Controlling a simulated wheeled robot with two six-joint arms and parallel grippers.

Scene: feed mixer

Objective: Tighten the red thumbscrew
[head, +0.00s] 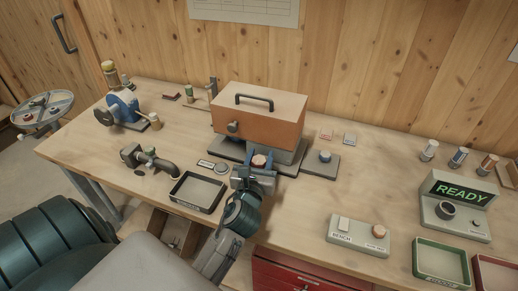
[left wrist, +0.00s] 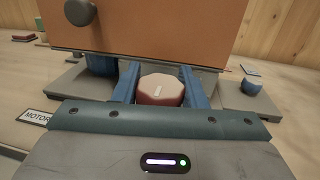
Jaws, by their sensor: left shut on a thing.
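The red thumbscrew (left wrist: 161,91) has a pale top with a small white mark and sits low in front of the orange housing (left wrist: 145,28). In the head view the thumbscrew (head: 260,160) shows at the front of the orange housing (head: 258,122). My left gripper (head: 260,165) reaches it from the front. In the left wrist view its blue fingers (left wrist: 161,80) stand on both sides of the thumbscrew, shut on it. The lower part of the thumbscrew is hidden by my gripper. My right gripper is not in view.
A black tray (head: 174,193) and a pipe elbow (head: 149,162) lie left of my gripper. A blue knob on a plate (head: 323,160) is close on the right. A bench switch box (head: 343,237) and a READY display (head: 456,198) stand farther right.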

